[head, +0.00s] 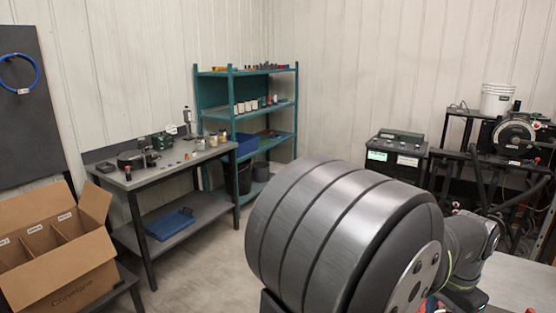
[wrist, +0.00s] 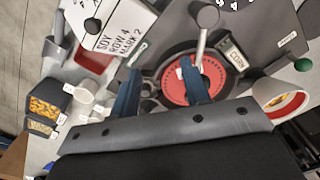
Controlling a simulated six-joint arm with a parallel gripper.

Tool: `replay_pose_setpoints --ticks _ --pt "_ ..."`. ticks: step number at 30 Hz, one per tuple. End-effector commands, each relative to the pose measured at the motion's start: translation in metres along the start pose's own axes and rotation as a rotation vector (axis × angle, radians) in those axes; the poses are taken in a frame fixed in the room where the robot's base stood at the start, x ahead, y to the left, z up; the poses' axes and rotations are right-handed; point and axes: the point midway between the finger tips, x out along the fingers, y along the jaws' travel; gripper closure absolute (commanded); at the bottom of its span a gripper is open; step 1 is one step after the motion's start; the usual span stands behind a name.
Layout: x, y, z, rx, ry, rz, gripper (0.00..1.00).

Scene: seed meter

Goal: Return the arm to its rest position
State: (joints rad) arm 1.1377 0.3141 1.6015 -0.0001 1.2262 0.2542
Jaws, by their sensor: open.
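In the wrist view my gripper (wrist: 160,78) has two blue fingers set well apart, with nothing visible between them. It is above a dark machine housing (wrist: 262,48) with a round red plate (wrist: 172,88). The right finger overlaps the red plate in the picture; I cannot tell whether it touches. In the head view a large dark cylindrical shape fills the foreground, and I cannot make out my gripper there.
Around the housing are a white card reading SOY ROW 4 MARK 2 (wrist: 112,28), a bin of yellow grains (wrist: 45,108), a white cup (wrist: 88,92) and a red-lined cup (wrist: 284,100). A workbench (head: 165,172), a teal shelf (head: 232,122) and a cardboard box (head: 75,258) stand farther off.

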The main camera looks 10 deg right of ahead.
Motion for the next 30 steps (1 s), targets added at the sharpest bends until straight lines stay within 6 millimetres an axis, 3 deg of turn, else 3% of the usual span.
replay_pose_setpoints --ticks 4,12,22,29,30 --pt "-0.004 0.003 0.006 0.100 0.003 -0.001 0.57" --pt "-0.033 0.003 0.006 0.092 0.001 0.000 0.57" --pt "-0.036 0.003 0.006 0.091 0.000 0.000 0.57" --pt "-0.036 0.003 0.006 0.091 0.000 0.000 1.00" --pt "-0.036 0.003 0.006 0.091 0.000 0.000 1.00"
